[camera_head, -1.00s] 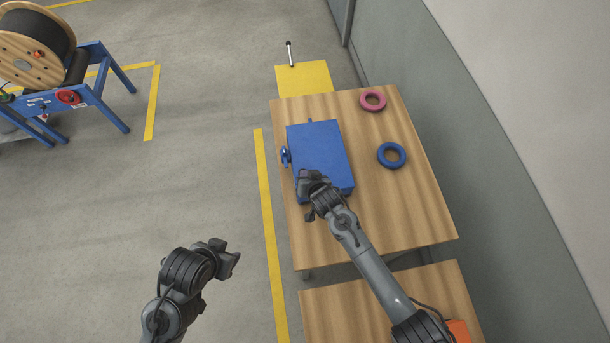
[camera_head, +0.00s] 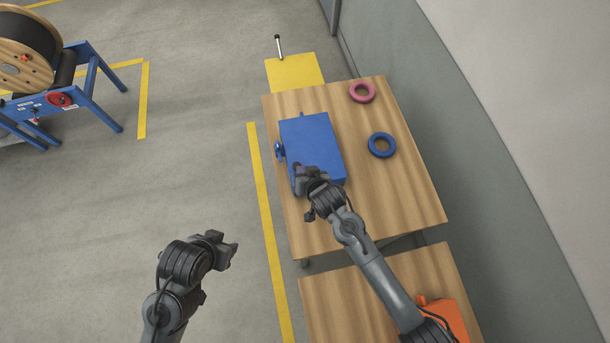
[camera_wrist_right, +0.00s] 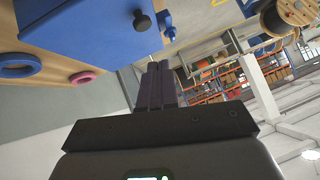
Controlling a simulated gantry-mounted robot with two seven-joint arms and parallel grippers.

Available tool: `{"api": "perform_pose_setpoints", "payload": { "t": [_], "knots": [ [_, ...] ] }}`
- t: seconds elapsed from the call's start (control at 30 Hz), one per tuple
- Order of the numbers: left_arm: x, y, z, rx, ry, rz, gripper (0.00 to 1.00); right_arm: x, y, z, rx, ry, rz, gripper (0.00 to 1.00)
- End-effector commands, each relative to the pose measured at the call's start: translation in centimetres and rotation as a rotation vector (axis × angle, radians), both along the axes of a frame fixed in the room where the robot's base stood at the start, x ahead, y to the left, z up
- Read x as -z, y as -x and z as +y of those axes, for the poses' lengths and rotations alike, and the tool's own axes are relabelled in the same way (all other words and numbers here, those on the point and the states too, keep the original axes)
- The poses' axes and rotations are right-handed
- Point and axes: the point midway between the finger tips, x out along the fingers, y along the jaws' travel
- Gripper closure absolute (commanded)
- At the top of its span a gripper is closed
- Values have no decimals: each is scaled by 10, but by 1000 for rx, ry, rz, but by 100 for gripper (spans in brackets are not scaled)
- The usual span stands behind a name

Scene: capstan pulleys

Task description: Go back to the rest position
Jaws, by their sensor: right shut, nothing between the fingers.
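My right gripper (camera_head: 299,172) is over the near left part of the blue box in the head view. In the right wrist view its two fingers (camera_wrist_right: 157,84) are together with nothing between them. The blue box (camera_head: 312,138) sits on the wooden table (camera_head: 405,190) and also shows in the right wrist view (camera_wrist_right: 75,27). My left gripper (camera_head: 229,250) is over the floor, left of the table and the yellow line; its fingers are too small to judge.
A blue ring (camera_head: 382,145) and a pink ring (camera_head: 362,92) lie on the table, right of the box. A second wooden table (camera_head: 350,305) with an orange object (camera_head: 447,317) is nearer. A cable reel (camera_head: 28,50) on a blue stand is far left. The floor between is clear.

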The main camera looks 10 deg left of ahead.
Motion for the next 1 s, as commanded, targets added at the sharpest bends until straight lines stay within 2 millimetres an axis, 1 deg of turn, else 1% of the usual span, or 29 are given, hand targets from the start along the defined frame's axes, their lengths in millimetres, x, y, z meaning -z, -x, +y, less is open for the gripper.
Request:
{"api": "perform_pose_setpoints", "payload": {
  "t": [0.03, 0.2, 0.43, 0.57, 0.67, 0.7, 0.73, 0.77, 0.87, 0.97, 1.0],
  "knots": [
    [1, 0, 1, 1, -2, 0, 57, -4, 5, -2, 0, -1, -2, 100],
    [3, 0, 1, 4, -5, 0, 57, -16, 18, -7, 0, 0, -1, 100],
    [3, 0, 1, 3, -5, -1, 57, -24, 26, -10, 0, 0, 1, 100],
    [1, 0, 1, 0, -2, -1, 57, -14, 40, -10, 0, 0, 30, 100],
    [-3, 0, 0, -2, 2, -2, 57, 9, 65, -15, 10, 2, 89, 100],
    [-6, 0, -1, -3, 4, -1, 57, 18, 78, -20, 24, -4, 119, 100],
    [-8, -1, -1, -4, 5, -2, 57, 22, 87, -26, 39, -12, 139, 100],
    [-11, -1, -1, -4, 6, -2, 57, 24, 97, -32, 56, -23, 156, 100],
    [-19, -1, -2, -6, 8, -3, 57, 20, 128, -65, 138, -47, 216, 100],
    [-26, -1, -2, -6, 8, -3, 57, 4, 160, -115, 216, -14, 273, 100],
    [-29, -1, -2, -6, 8, -3, 57, -5, 173, -139, 239, 16, 296, 100]
  ]
}}
